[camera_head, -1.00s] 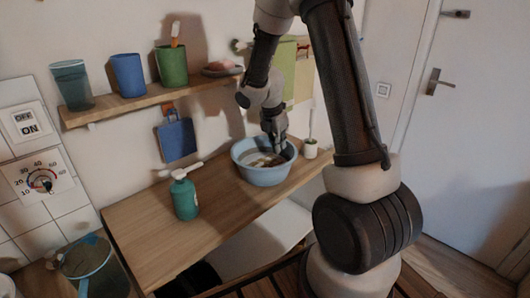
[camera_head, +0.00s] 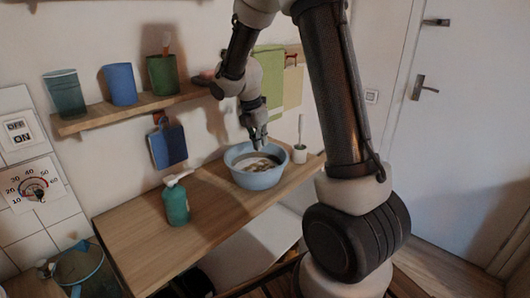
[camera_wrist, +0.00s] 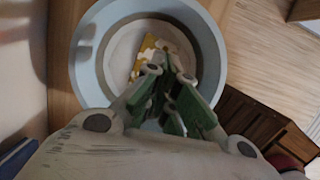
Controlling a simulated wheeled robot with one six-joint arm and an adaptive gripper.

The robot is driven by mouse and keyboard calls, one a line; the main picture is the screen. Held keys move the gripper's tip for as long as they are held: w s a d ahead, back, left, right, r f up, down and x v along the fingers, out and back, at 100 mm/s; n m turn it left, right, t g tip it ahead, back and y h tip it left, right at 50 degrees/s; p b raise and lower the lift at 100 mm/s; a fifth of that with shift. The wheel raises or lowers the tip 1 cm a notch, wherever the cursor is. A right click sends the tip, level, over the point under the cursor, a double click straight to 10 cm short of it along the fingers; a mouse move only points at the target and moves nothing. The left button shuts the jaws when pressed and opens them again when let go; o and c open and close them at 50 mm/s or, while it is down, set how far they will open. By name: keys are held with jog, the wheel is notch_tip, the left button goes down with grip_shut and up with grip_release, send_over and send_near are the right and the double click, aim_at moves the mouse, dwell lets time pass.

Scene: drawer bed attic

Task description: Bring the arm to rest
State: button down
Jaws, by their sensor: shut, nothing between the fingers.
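My arm reaches over the wooden counter from the right. My gripper (camera_head: 259,146) points down at the light blue basin (camera_head: 256,181), with its fingertips near the far rim in the head view. In the wrist view my gripper (camera_wrist: 176,80) is in front of the basin (camera_wrist: 87,57), its green-padded fingers closing toward each other with nothing between them. A yellow and white patterned thing (camera_wrist: 150,45) lies in the basin, partly hidden behind the fingers. The exact height of the fingertips above the basin is hard to tell.
A green pump bottle (camera_head: 175,203) stands on the counter (camera_head: 135,240), left of the basin. A small white pot (camera_head: 300,154) with a stick in it is to the right. A wall shelf (camera_head: 88,121) holds several cups. A white door (camera_head: 455,130) is at right.

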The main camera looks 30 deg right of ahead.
jog(key=s+r+m+t+y, duration=0.1)
jog(key=s+r+m, duration=0.4)
jog(key=s+m, duration=0.2)
jog(key=s+a+r+m+t, duration=0.1)
jog(key=s+r+m, duration=0.4)
jog(key=s, duration=0.6)
jog(key=s+a+r+m+t+y, duration=0.1)
jog(key=s+r+m, duration=0.4)
jog(key=s+m, duration=0.4)
jog(key=shift+s+r+m+t+y, duration=0.3)
jog(key=shift+s, duration=0.25)
dwell(0.4)
